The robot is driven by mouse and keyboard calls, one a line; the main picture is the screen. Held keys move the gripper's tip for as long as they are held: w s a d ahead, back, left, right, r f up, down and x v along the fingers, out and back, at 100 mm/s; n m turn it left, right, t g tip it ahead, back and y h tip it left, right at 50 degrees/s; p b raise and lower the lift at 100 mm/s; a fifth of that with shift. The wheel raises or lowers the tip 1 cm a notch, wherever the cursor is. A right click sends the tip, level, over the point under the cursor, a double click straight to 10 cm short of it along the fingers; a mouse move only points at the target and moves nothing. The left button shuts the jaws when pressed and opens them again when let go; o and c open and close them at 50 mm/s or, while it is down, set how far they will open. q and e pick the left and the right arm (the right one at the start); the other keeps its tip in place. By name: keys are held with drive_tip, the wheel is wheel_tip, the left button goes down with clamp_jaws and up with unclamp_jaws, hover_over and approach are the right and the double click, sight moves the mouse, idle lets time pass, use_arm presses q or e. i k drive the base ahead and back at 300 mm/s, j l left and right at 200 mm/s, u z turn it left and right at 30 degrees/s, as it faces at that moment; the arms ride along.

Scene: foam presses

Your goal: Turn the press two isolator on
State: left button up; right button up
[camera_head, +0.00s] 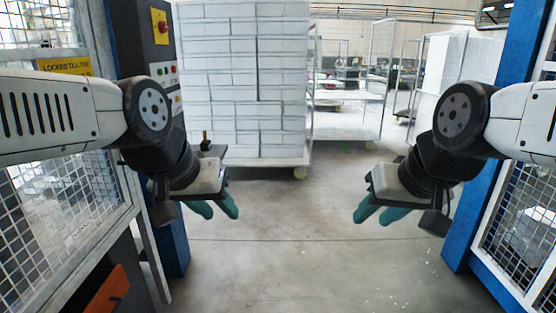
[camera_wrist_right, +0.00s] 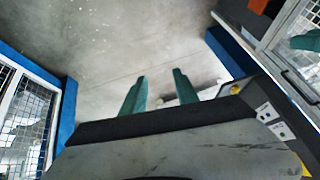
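A red rotary isolator switch on a yellow plate (camera_head: 160,26) sits high on the dark control panel at the left in the head view. No press number is readable beside it, and its on or off position is too small to tell. My left gripper (camera_head: 217,210) is below and to the right of the switch, clear of it, with its teal fingers apart and empty. My right gripper (camera_head: 381,213) hangs at the right with its fingers apart and empty. Its open fingers (camera_wrist_right: 160,76) also show in the right wrist view over bare floor.
Mesh guards in blue frames (camera_head: 521,220) stand on both sides. A trolley stacked with white blocks (camera_head: 245,85) stands ahead. The concrete floor (camera_head: 285,260) between is clear.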

sight(162, 28)
drive_tip(key=i+u, duration=0.15)
drive_tip(key=i, duration=0.25)
drive_tip(key=i+l+u, duration=0.15)
drive_tip(key=i, duration=0.3)
drive_tip(key=i+l+u, duration=0.15)
drive_tip(key=i, duration=0.25)
drive_tip(key=i+l+u, duration=0.2)
drive_tip(key=i, duration=0.2)
